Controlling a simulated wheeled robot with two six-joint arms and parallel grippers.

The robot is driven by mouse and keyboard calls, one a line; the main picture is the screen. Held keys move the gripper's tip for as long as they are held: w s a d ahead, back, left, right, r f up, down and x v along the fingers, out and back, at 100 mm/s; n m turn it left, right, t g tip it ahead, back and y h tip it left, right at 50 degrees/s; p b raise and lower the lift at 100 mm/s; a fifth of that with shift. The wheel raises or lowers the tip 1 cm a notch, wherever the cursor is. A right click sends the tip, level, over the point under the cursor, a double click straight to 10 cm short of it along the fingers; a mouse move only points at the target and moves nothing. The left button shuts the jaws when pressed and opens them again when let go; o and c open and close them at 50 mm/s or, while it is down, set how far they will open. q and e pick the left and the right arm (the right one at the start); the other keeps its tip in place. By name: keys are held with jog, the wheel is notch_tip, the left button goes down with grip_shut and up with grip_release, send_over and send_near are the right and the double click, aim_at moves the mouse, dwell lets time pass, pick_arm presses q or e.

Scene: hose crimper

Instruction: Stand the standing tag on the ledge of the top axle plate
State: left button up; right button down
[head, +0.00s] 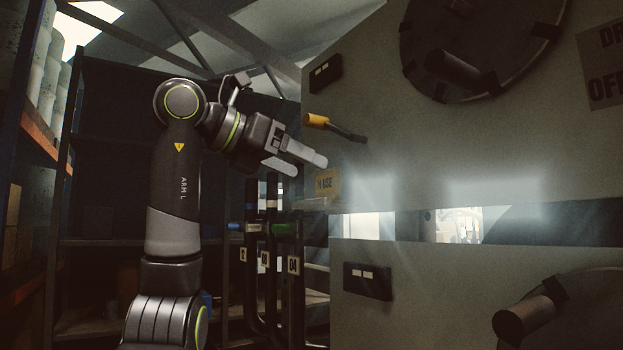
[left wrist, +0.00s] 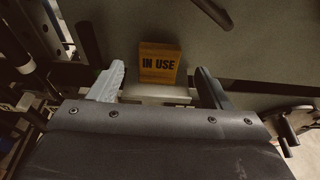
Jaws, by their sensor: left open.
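The standing tag, a yellow-brown block marked "IN USE" (head: 327,183), is at the left edge of the top axle plate (head: 420,150). In the left wrist view the tag (left wrist: 158,63) stands upright, its lower edge at a pale ledge (left wrist: 155,91); exact contact is hard to tell. My left gripper (head: 300,163) is open and empty, just above and left of the tag in the head view. In the left wrist view its fingers (left wrist: 160,82) are spread on either side of the tag's line, apart from it. My right gripper is not in view.
A yellow-ended lever (head: 318,121) sticks out of the plate just above my left gripper. Below hang dark hoses with numbered labels (head: 293,265). A lower plate (head: 420,300) carries a dark round part. Shelving (head: 100,130) stands behind my left arm.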

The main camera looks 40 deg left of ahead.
pick_arm(q)
jog(key=p+v, duration=0.2)
jog(key=v, duration=0.6)
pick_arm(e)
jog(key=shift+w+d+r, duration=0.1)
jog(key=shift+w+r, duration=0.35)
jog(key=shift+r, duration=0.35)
pick_arm(q)
jog(key=shift+s, duration=0.25)
jog(key=shift+w+a, duration=0.1)
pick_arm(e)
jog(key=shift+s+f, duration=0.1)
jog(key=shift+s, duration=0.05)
